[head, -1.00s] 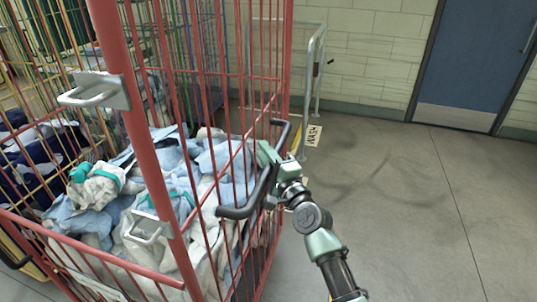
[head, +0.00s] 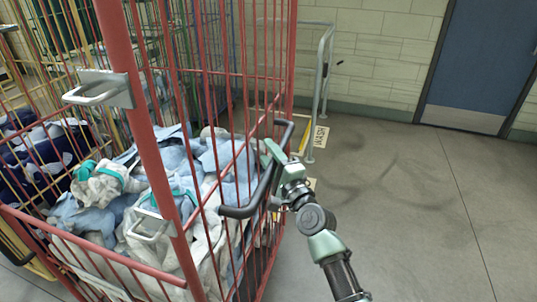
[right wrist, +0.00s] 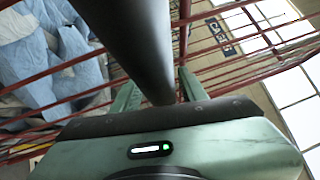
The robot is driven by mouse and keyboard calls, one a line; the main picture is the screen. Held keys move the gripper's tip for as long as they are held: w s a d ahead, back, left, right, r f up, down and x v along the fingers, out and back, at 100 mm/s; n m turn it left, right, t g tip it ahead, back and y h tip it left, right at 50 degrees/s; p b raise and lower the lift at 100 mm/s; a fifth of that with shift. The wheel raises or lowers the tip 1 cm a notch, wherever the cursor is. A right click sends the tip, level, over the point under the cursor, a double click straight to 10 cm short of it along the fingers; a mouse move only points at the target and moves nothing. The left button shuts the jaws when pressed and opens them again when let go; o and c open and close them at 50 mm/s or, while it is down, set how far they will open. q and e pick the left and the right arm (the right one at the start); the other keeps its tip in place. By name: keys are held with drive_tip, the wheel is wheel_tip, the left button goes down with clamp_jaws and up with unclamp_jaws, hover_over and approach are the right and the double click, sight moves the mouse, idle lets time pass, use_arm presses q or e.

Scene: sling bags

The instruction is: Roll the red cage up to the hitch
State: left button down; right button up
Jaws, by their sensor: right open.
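The red cage (head: 146,150) fills the left half of the head view, a tall barred trolley with white and light-blue laundry in it. A black bar handle (head: 268,180) sticks out from its right side; it also crosses the right wrist view (right wrist: 125,40). My right gripper (head: 272,158) is at this handle. In the right wrist view its open fingers (right wrist: 158,90) stand on either side of the black bar. Silver loop brackets (head: 100,88) sit on the red corner post. I cannot make out the hitch for certain. My left gripper is out of view.
A yellow cage (head: 50,190) with dark and white laundry stands left, with other coloured cages behind. A grey tubular rail (head: 323,75) with a WASH plate (head: 320,137) stands behind the red cage, near the pale block wall. A blue door (head: 487,55) is back right. Floor at right is clear.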

drive_tip(key=shift+r, duration=0.1)
drive_tip(key=v, duration=0.7)
drive_tip(key=shift+s+d, duration=0.25)
drive_tip(key=shift+s, duration=0.1)
